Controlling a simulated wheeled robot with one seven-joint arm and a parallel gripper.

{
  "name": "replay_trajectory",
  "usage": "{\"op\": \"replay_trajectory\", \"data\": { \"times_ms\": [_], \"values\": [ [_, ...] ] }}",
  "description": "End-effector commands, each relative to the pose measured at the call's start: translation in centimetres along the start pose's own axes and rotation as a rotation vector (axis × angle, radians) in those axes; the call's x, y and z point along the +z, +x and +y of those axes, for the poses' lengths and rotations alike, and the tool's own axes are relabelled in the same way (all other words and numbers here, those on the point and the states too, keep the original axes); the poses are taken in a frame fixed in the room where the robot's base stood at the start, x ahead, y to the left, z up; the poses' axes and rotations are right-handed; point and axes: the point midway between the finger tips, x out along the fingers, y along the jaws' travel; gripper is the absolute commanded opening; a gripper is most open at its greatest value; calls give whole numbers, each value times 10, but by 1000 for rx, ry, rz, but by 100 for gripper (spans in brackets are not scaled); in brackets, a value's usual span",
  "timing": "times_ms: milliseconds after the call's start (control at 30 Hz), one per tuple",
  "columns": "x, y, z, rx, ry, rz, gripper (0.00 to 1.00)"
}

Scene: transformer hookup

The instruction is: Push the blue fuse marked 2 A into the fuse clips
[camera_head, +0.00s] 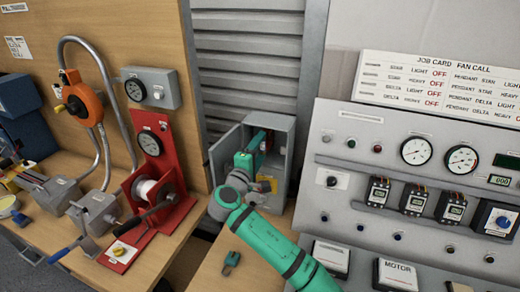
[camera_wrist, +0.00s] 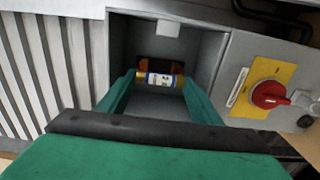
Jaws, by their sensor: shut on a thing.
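The fuse (camera_wrist: 162,80) shows in the wrist view as a small cylinder with gold end caps and a blue and white label; its marking is too small to read. My gripper (camera_wrist: 158,85) is shut on the fuse, one teal finger at each end, inside the open grey box. In the head view my gripper (camera_head: 250,160) reaches into the grey box (camera_head: 283,130), and the fuse is hidden there. Dark fuse clips (camera_wrist: 160,66) with reddish-orange parts lie just behind the fuse. I cannot tell whether the fuse touches them.
The box's door (camera_head: 222,160) stands open on the left. A red rotary switch (camera_wrist: 270,95) on a yellow plate is right of the opening in the wrist view. A teal padlock-like piece (camera_head: 231,259) lies on the bench. A control panel (camera_head: 400,240) stands at right.

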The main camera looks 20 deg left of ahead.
Motion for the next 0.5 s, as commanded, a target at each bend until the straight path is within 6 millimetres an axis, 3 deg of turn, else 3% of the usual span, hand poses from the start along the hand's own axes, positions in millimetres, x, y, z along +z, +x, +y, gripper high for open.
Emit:
{"op": "replay_trajectory", "data": {
  "times_ms": [500],
  "values": [
    [3, 10, 0, 0, 1, -4, 37]
  ]
}}
